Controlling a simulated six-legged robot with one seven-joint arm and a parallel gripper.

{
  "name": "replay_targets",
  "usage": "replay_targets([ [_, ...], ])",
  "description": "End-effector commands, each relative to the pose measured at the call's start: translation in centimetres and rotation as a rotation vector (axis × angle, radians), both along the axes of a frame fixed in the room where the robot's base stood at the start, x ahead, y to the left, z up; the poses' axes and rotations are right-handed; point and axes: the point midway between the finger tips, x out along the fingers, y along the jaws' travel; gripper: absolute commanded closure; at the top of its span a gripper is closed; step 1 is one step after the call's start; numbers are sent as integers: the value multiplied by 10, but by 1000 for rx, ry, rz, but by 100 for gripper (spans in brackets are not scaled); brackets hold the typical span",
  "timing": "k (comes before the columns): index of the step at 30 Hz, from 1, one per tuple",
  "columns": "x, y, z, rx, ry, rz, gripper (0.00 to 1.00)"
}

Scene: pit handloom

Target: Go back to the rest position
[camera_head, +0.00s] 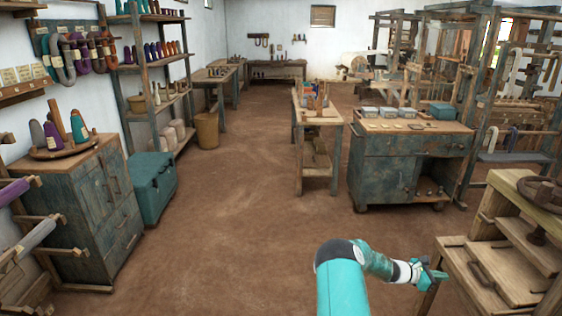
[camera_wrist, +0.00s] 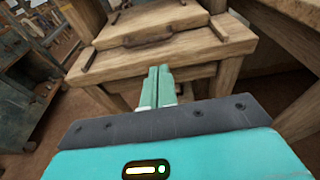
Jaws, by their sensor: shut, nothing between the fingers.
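My gripper (camera_head: 437,275) is at the lower right of the head view, beside the left edge of a wooden bench (camera_head: 478,268). In the wrist view my gripper (camera_wrist: 158,84) has its two green fingers together, with nothing between them. The fingertips point at the front of the same wooden bench (camera_wrist: 185,55), whose top has a dark handle and thin rails. I cannot tell whether the fingertips touch the wood. My teal arm reaches in from the bottom of the head view.
A blue-grey workbench (camera_head: 400,170) with boxes on top stands ahead on the right, next to a narrow wooden table (camera_head: 318,118). A teal chest (camera_head: 152,187) and a cabinet (camera_head: 85,205) line the left side. The brown floor (camera_head: 235,200) between them is clear.

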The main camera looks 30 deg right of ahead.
Motion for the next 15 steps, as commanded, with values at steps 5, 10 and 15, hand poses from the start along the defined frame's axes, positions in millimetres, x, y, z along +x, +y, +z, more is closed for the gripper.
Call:
replay_targets([
  [5,7,9,14,-2,-62,-21,100],
  [10,26,42,55,9,-263,-98,100],
  [15,48,91,98,42,-500,-186,100],
])
